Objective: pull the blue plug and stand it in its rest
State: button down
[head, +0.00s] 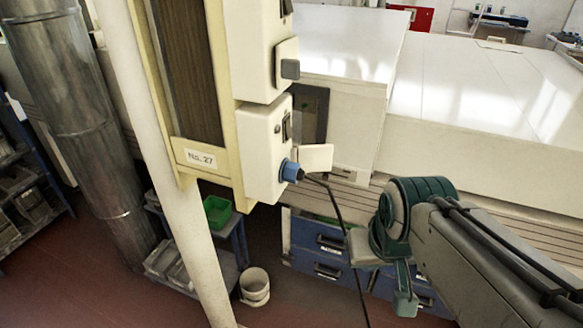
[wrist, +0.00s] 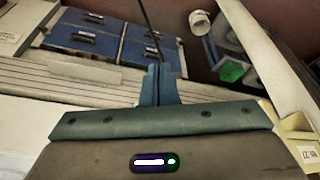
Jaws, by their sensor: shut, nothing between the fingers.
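The blue plug (head: 290,171) sits in the side of the lower white socket box (head: 262,150). A dark cable (head: 344,232) hangs from it. My gripper (wrist: 160,72) is shut and empty in the wrist view, its blue-green fingers side by side. In the head view my arm is on the right, with its hand apart from the plug, lower and to the right. The cable (wrist: 148,20) shows beyond the fingertips in the wrist view; the plug is not visible there. I cannot identify the rest with certainty.
A pale plate (head: 316,157) stands beside the plug. A pale post (head: 165,170) and a panel with a No. 27 label (head: 200,158) stand left. Blue drawers (head: 328,240) and a white bucket (head: 254,287) are below. A large white housing (head: 480,90) fills the right.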

aim_at(293, 172)
jog(key=u, duration=1.55)
jog(key=k, duration=0.85)
jog(key=z, duration=1.6)
jog(key=i, duration=0.5)
